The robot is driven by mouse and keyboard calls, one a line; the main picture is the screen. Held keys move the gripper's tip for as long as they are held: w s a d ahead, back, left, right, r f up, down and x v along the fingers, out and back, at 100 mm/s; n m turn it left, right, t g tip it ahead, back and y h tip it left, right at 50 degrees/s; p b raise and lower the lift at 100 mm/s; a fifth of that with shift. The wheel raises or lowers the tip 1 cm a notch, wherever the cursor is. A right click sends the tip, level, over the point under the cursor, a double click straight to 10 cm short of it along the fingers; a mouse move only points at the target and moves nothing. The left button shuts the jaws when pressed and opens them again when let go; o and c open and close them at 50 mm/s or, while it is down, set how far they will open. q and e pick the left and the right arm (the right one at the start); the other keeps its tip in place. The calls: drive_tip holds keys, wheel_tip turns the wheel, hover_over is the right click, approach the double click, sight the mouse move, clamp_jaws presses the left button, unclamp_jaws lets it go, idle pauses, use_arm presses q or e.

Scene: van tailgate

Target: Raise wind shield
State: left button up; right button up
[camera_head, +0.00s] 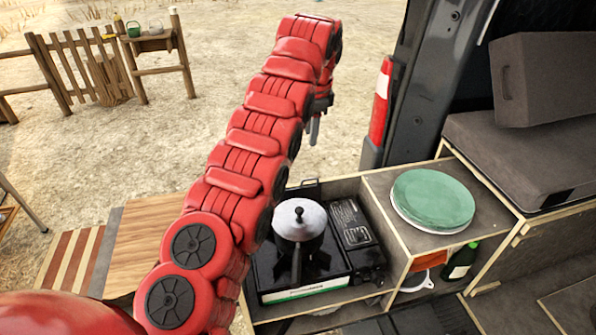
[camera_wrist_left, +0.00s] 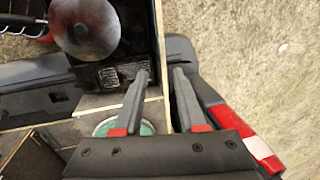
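I cannot clearly pick out a wind shield in either view. A black camping stove (camera_head: 352,222) sits in the wooden tailgate box, with a lidded metal pot (camera_head: 299,219) on it. A thin dark bracket (camera_head: 301,184) stands up at the stove's far edge; I cannot tell whether it belongs to the shield. My left gripper (camera_head: 314,130) is beyond the box, pointing down. In the left wrist view its two fingers (camera_wrist_left: 161,73) are apart, with the wooden box edge (camera_wrist_left: 159,40) seen between them. They hold nothing visible. My right gripper is not in view.
Green plates (camera_head: 434,198) lie on the box top to the right, above a green bottle (camera_head: 461,260). A wooden board (camera_head: 150,240) is at left. Open sandy ground lies beyond.

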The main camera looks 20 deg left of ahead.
use_arm(q)
wheel_tip(320, 180, down, 17)
drive_tip(key=w+a+p, duration=0.1)
drive_tip(key=w+p, duration=0.1)
drive_tip(key=p, duration=0.3)
drive_tip(key=shift+w+a, duration=0.35)
drive_tip(key=shift+w, duration=0.05)
clamp_jaws()
idle(1.1)
